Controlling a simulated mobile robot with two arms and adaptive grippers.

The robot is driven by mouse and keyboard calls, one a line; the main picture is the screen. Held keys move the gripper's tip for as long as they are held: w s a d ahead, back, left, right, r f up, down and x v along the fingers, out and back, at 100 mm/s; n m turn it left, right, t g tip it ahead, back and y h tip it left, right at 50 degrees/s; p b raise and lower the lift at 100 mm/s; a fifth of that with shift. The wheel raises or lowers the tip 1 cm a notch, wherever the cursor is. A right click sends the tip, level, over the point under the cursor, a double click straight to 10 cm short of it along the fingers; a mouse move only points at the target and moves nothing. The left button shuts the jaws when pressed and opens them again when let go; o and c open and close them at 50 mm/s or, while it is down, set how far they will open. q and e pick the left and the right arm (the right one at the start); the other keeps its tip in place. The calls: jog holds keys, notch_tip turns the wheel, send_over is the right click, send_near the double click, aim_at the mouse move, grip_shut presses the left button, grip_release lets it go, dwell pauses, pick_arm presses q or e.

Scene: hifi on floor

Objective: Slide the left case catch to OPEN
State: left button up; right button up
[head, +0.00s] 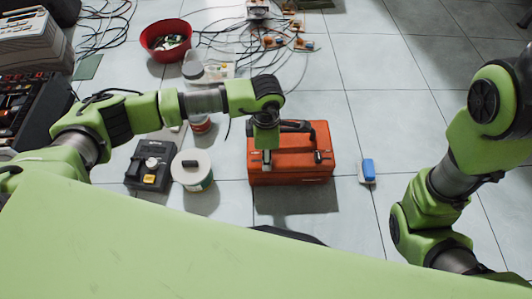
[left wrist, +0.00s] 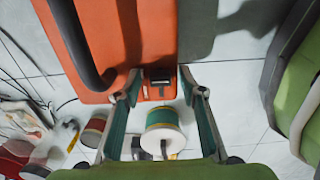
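The orange case (head: 318,138) lies on the tiled floor with its dark handle at the top. In the left wrist view the case (left wrist: 100,25) fills the upper part, with the dark handle (left wrist: 75,40) at its left. The left catch (left wrist: 158,82) is a small dark and grey piece on the case's edge; its position is not readable. The right catch (head: 318,157) shows in the head view. My left gripper (left wrist: 160,78) is open and empty, its fingertips on either side of the left catch; contact is unclear. My right arm is at the right, its gripper out of view.
A white-lidded tub (head: 192,168) and a dark box (head: 150,165) stand left of the case. A blue-and-white item (head: 368,171) lies to its right. A red bowl (head: 166,40) and cables lie behind. Floor tiles at right are clear.

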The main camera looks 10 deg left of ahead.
pick_arm(q)
jog(key=shift+r, duration=0.1)
notch_tip(320, 180, up, 12)
dwell(0.4)
dwell(0.4)
